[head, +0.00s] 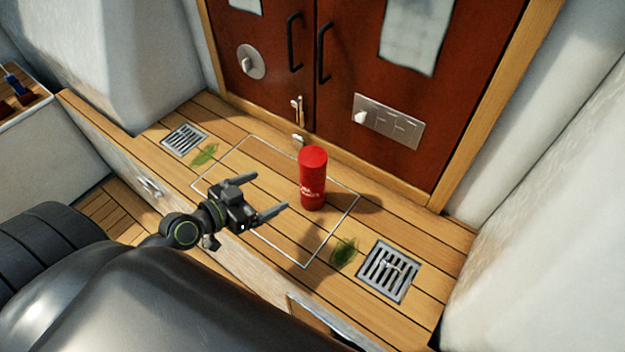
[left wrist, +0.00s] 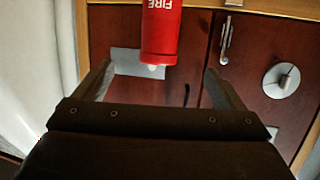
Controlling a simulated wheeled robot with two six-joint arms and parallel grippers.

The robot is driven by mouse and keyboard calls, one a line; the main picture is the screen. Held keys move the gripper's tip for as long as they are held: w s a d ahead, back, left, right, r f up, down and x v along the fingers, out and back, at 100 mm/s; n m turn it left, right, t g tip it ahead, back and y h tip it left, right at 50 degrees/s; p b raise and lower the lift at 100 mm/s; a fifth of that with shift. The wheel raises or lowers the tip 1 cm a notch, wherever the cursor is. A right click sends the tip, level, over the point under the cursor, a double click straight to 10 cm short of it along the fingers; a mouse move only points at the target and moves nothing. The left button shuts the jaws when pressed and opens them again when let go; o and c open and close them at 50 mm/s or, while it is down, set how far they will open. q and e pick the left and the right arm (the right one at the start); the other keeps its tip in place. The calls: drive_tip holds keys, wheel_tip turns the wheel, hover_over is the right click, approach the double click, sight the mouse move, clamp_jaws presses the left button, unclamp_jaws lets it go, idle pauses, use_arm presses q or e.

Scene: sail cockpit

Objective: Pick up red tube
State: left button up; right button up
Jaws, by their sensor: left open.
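The red tube (head: 312,180) stands upright on the wooden plank ledge, inside a thin white outlined square. In the left wrist view the red tube (left wrist: 160,30) appears upside down with white "FIRE" lettering, beyond the space between my fingers. My left gripper (head: 273,195) is open and empty, to the left of the tube and apart from it, its fingers pointing toward the tube's side. It also shows in the left wrist view (left wrist: 160,80), with a finger on each side. My right gripper is not in view.
Red-brown cabinet doors (head: 285,75) with black handles rise behind the tube. Metal grates lie on the ledge at right (head: 388,271) and left (head: 185,140). Green leaf-like patches (head: 344,251) lie on the planks. White walls flank the ledge.

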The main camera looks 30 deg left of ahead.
sight(302, 174)
use_arm(q)
drive_tip(key=p+x, duration=0.1)
drive_tip(key=x, duration=0.9)
drive_tip(key=shift+w+d+f, duration=0.1)
drive_tip(key=shift+w+d, duration=0.1)
drive_tip(key=shift+w, duration=0.1)
drive_tip(key=shift+w+d+f+p, duration=0.2)
drive_tip(key=shift+w+p, duration=0.15)
drive_tip(key=shift+w, duration=0.3)
drive_tip(key=shift+x, duration=2.2)
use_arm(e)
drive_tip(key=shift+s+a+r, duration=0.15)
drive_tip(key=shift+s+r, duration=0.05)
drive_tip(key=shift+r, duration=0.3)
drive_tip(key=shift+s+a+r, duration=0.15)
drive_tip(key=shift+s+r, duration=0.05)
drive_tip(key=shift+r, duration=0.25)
use_arm(q)
drive_tip(key=shift+c, duration=0.2)
drive_tip(key=shift+p, duration=0.3)
drive_tip(key=c, duration=1.3)
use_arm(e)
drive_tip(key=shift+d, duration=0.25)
